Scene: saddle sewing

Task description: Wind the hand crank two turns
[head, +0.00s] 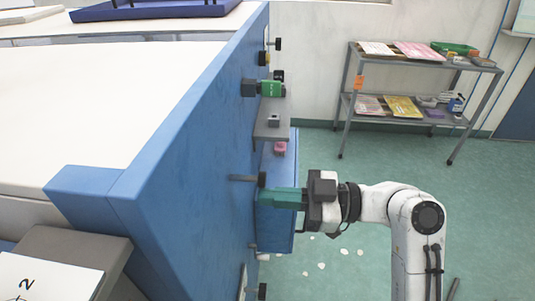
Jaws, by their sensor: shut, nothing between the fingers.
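My gripper (272,198) reaches in from the right, its teal fingers pointing left at the blue side panel (190,150). The fingers look shut, with nothing seen between them. Just above the fingertips a grey bar with a dark knob (262,179) stands out from the panel; it may be the hand crank, but I cannot be sure. In this view the fingers lie just below the knob; I cannot tell whether they touch it. Other dark knobs (278,44) stand out farther along the panel.
A green unit with a dark block (271,88) and a small grey shelf (272,120) with a pink item (279,149) stick out farther back. A metal rack (420,92) stands at the wall. White scraps (309,238) lie on the floor, which is open to the right.

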